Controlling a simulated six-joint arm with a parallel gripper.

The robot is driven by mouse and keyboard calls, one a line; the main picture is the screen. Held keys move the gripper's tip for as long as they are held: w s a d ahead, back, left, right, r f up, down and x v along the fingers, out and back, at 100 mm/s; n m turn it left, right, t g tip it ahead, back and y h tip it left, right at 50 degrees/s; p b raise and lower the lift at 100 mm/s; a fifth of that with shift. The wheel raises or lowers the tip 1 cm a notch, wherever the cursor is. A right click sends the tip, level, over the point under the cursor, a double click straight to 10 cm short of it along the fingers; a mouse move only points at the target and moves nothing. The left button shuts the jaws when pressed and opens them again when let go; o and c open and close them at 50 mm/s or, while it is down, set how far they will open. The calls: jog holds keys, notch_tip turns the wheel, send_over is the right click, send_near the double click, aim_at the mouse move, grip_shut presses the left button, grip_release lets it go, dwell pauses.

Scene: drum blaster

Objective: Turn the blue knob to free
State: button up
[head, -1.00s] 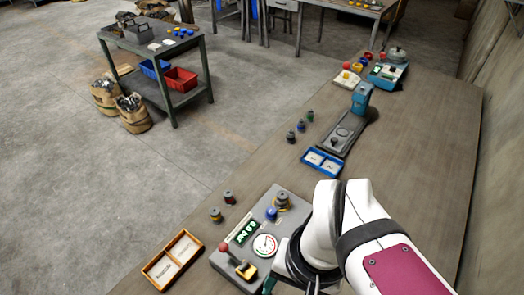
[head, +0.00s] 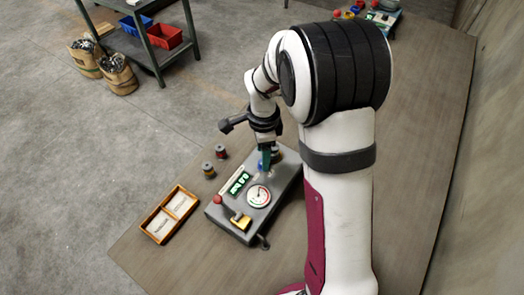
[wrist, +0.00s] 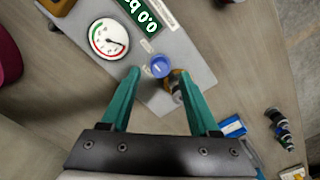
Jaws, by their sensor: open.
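The blue knob (wrist: 160,67) sits on the grey panel box (wrist: 192,50), past the gauge and the green display. In the head view the knob (head: 260,165) is partly hidden by my gripper (head: 266,159). In the wrist view my gripper (wrist: 159,74) is open, its green fingertips on either side of the knob. I cannot tell whether they touch it. A dark and brass round fitting (wrist: 176,84) stands close to the right fingertip. The round gauge (wrist: 108,38) and green display (wrist: 138,14) show beside the knob. The knob's label is too small to read.
A red-topped lever (head: 218,200) and yellow part (head: 241,221) sit at the box's near end. Two small spools (head: 214,160) and an orange-rimmed tray (head: 171,214) lie to the left. In the wrist view a blue tray (wrist: 232,126) lies at right.

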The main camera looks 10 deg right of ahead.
jog(key=shift+f, duration=1.3)
jog(key=shift+c, duration=0.4)
grip_shut()
